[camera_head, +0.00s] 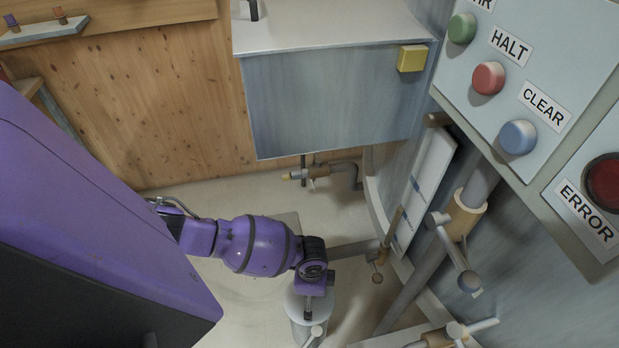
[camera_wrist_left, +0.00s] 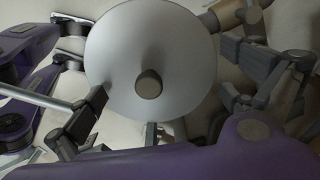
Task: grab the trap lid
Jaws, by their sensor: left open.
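The trap lid is a round, light grey disc with a darker round knob at its centre. It fills the upper middle of the left wrist view (camera_wrist_left: 185,50), and the knob (camera_wrist_left: 148,83) faces the camera. In the head view the lid (camera_head: 294,302) tops an upright pale cylinder (camera_head: 304,330) near the bottom centre, partly covered by my left gripper. My left gripper (camera_head: 309,298) is above it, pointing down. In the left wrist view its fingers (camera_wrist_left: 165,80) are spread on either side of the knob, apart from it and empty. My right gripper is not in view.
Pipes and a valve (camera_head: 376,262) stand close to the right of the cylinder, and another valve handle (camera_head: 458,255) is farther right. A control panel with buttons (camera_head: 488,78) hangs at upper right. A grey-blue box (camera_head: 330,105) is behind. Bare floor (camera_head: 240,300) shows left of the cylinder.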

